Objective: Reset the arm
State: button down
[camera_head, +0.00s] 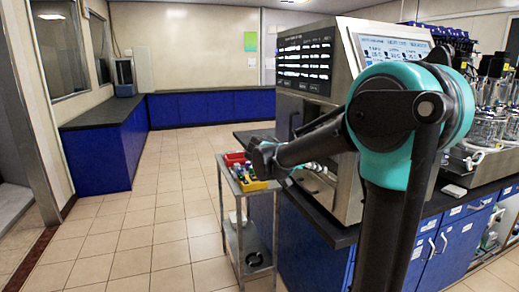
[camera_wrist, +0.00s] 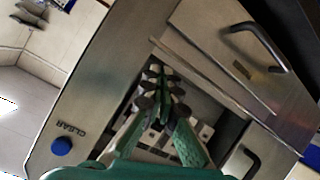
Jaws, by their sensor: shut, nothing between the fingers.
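My arm fills the right half of the head view and reaches left in front of a steel machine (camera_head: 345,130) with screens. In the wrist view my gripper (camera_wrist: 163,90) has its green fingers close together and dark pads at the tips, with nothing between them. The gripper is in front of a recess (camera_wrist: 205,130) in the steel machine, with pale blocks partly hidden behind the fingers. I cannot tell how far the tips are from the recess. The gripper's fingertips are not clear in the head view.
A blue CLEAR button (camera_wrist: 61,146) and a black door handle (camera_wrist: 258,44) flank the recess. A small cart (camera_head: 238,186) with red and yellow bins stands beside the machine. Glass vessels (camera_head: 490,115) stand on the right counter. The tiled floor (camera_head: 140,225) at left is clear.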

jog(key=s+d+f+n+y, duration=0.3)
jog(key=s+f+n+y, duration=0.25)
jog(key=s+f, duration=0.75)
jog(key=s+a+f+n+y, duration=0.4)
jog(key=s+a+f+y, duration=0.3)
jog(key=f, duration=0.5)
jog(key=s, duration=0.2)
jog(key=shift+s+a+f, duration=0.2)
jog(key=shift+s+f, duration=0.1)
jog(key=shift+f, duration=0.1)
